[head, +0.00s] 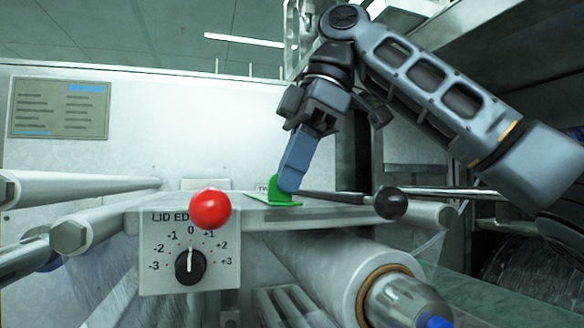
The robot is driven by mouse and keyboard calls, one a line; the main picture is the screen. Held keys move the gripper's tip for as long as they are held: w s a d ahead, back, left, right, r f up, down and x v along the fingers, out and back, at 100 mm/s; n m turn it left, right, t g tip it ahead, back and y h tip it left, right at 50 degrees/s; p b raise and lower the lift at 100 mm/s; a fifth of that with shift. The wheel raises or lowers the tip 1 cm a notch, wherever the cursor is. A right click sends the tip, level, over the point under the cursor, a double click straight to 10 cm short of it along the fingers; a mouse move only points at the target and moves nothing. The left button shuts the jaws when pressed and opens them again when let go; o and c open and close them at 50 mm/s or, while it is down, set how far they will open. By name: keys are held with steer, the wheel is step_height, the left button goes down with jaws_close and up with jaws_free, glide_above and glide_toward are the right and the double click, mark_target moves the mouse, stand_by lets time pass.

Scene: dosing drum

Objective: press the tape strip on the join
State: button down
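The green tape strip (278,202) lies on the flat top of the pale metal plate (312,217), with a green tab (279,184) standing up at its left end. My gripper (288,184) points down at the strip, its blue fingertip against or just in front of the upright tab. The fingers line up edge-on, so the gap between them is hidden and I cannot tell whether they grip the tab. The join itself cannot be made out; the strip and fingers cover part of the plate.
A red ball knob (210,208) stands at the plate's front left, above a dial box (190,252). A dark lever with a black ball end (391,203) crosses right of the strip. Rollers (345,275) lie below; metal bars (75,187) are at left.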

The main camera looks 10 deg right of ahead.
steer(key=c, duration=1.7)
jaws_free()
steer(key=shift+f, duration=0.15)
steer(key=shift+c, duration=0.2)
steer(key=o, duration=0.4)
steer(key=shift+o, duration=0.2)
steer(key=v, duration=1.2)
